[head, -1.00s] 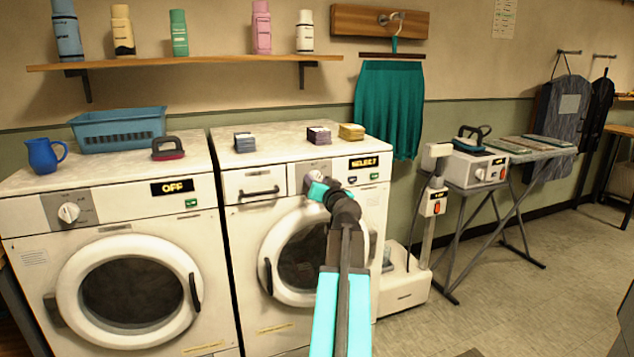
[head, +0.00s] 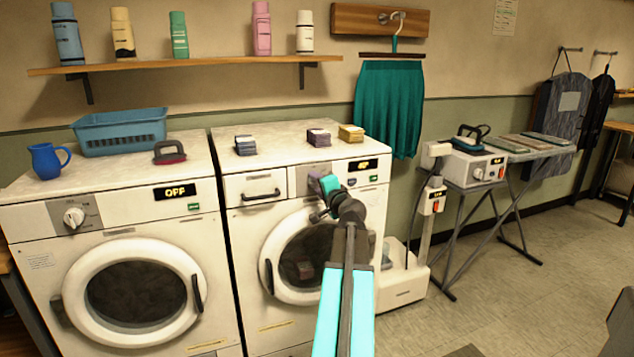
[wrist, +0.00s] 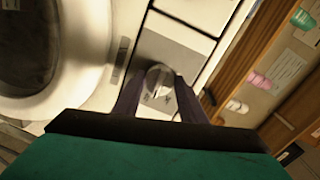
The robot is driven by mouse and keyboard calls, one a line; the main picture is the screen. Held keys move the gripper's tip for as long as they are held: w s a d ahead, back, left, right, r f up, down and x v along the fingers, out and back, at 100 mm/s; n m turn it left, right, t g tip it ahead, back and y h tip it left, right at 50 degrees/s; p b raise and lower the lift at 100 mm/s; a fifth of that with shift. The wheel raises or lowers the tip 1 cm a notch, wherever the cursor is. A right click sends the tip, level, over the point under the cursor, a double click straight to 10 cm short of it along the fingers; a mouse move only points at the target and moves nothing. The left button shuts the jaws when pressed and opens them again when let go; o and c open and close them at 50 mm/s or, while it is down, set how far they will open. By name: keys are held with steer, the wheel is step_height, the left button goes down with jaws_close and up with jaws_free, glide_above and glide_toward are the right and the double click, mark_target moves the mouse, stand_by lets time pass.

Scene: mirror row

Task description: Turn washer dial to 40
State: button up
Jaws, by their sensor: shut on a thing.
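Two white washers stand side by side. My gripper (head: 316,180) is at the control panel of the right washer (head: 242,235) and hides its dial in the head view. In the wrist view the round, pale dial (wrist: 158,80) sits between the dark fingers of my gripper (wrist: 160,82), which are shut on it. The right washer's display (head: 364,165) is lit with a short reading that looks like 40°. The left washer's display (head: 175,190) reads OFF, and its own dial (head: 74,217) is untouched.
Folded stacks (head: 318,137) lie on the right washer. A shelf (head: 190,66) with bottles hangs above.

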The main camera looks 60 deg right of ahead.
steer(key=shift+w+r+m+p, duration=0.1)
steer(key=shift+m+p, duration=0.4)
steer(key=shift+m, duration=0.6)
steer(key=o, duration=1.1)
steer(key=shift+c, duration=0.2)
steer(key=f+b+v, duration=0.1)
steer(key=b+v, duration=0.1)
steer(key=v, duration=0.9)
steer(key=shift+s+r, duration=0.25)
steer(key=shift+s, duration=0.05)
